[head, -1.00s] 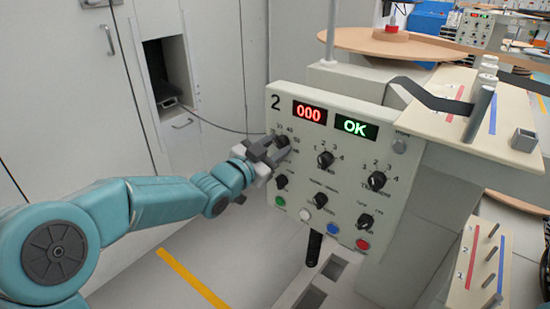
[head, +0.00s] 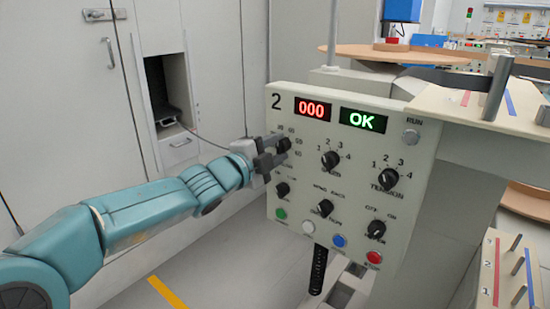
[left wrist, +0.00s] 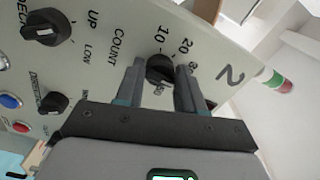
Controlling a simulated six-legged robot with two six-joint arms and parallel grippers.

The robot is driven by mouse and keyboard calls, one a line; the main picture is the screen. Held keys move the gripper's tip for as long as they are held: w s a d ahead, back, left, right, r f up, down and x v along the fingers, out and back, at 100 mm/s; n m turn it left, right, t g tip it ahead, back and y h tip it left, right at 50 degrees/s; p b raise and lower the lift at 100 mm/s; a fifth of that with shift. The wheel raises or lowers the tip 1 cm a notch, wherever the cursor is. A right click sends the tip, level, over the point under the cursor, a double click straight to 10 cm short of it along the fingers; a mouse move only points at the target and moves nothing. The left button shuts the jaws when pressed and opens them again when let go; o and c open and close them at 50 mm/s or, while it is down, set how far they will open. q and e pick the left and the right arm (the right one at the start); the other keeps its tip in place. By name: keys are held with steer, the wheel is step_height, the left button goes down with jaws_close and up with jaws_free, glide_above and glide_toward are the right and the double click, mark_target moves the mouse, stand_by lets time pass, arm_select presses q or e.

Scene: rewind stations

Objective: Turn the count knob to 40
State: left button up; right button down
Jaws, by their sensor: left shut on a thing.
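The count knob (head: 283,145) is a small black knob at the upper left of the pale control panel (head: 400,160). In the left wrist view the count knob (left wrist: 160,67) sits between my two fingers, beside the word COUNT and the printed 10 and 20. My left gripper (head: 272,153) is shut on it; the left wrist view also shows the gripper (left wrist: 160,82). The fingers partly hide the knob and its scale, and I cannot tell which number it points to. The red display (head: 312,109) reads 000 and the green one (head: 363,120) reads OK. My right gripper is not in view.
Close by on the panel are a black knob (head: 282,189) below and another black knob (head: 331,159) to the right. Coloured buttons, including a green one (head: 281,214), line the bottom. A wooden disc (head: 400,54) lies behind. The floor left of the panel is clear.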

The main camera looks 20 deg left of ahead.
arm_select(q)
steer(key=shift+m+b, duration=0.8)
steer(key=shift+m, duration=1.2)
steer(key=o, duration=1)
